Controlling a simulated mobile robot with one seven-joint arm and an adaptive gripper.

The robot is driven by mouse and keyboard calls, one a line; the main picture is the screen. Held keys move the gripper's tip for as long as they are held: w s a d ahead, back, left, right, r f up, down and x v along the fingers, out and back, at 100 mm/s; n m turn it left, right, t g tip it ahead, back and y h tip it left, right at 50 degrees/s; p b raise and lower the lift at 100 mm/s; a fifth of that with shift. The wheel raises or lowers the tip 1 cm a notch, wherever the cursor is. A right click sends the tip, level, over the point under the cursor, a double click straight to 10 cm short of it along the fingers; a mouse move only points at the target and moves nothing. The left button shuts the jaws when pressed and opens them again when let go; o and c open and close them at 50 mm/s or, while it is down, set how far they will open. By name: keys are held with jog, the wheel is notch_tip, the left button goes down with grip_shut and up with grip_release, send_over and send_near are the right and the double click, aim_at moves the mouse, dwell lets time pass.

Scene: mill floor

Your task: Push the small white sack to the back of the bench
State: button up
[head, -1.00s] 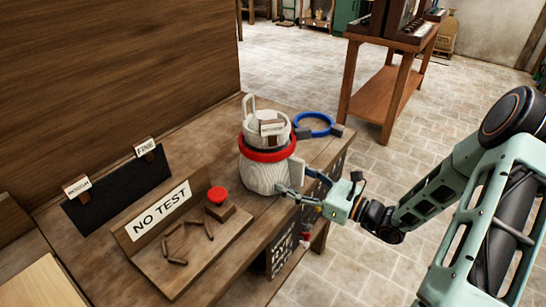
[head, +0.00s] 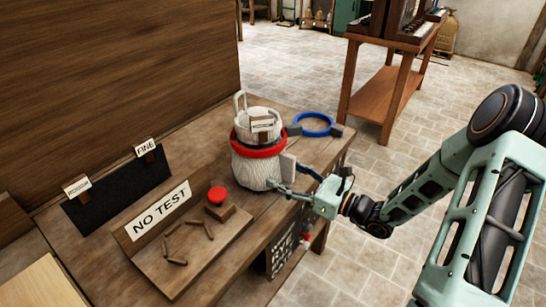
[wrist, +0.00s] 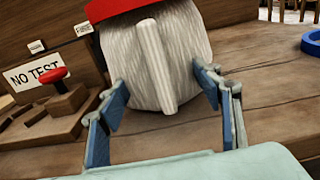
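The small white sack (head: 256,173) stands upright on the wooden bench (head: 232,256), with a red band (head: 258,149) around its upper part and a pale upright strip on its near side. It fills the upper middle of the wrist view (wrist: 190,65), where its top is cut off. My gripper (head: 287,181) is at the sack's near side, low above the bench top. In the wrist view its blue-padded fingers (wrist: 163,88) are spread wide, one at each side of the sack's near face. Contact seems close, but I cannot tell whether both fingers touch.
A blue ring (head: 314,125) lies right of the sack. A board with a NO TEST sign (head: 160,210) and a red button (head: 217,194) is to its left. A dark panel with FINE (head: 145,148) stands at the wall. Bench top behind the sack looks clear.

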jog(key=shift+a, duration=0.1)
jog(key=shift+x, duration=2.45)
jog(key=shift+a, duration=0.1)
jog(key=shift+b+x, duration=0.3)
jog(key=shift+x, duration=2.1)
jog(key=shift+a, duration=0.1)
jog(key=shift+x, duration=1.15)
jog(key=shift+b+x, duration=0.35)
jog(key=shift+x, duration=0.9)
jog(key=shift+w+a, duration=0.1)
jog(key=shift+w, duration=0.1)
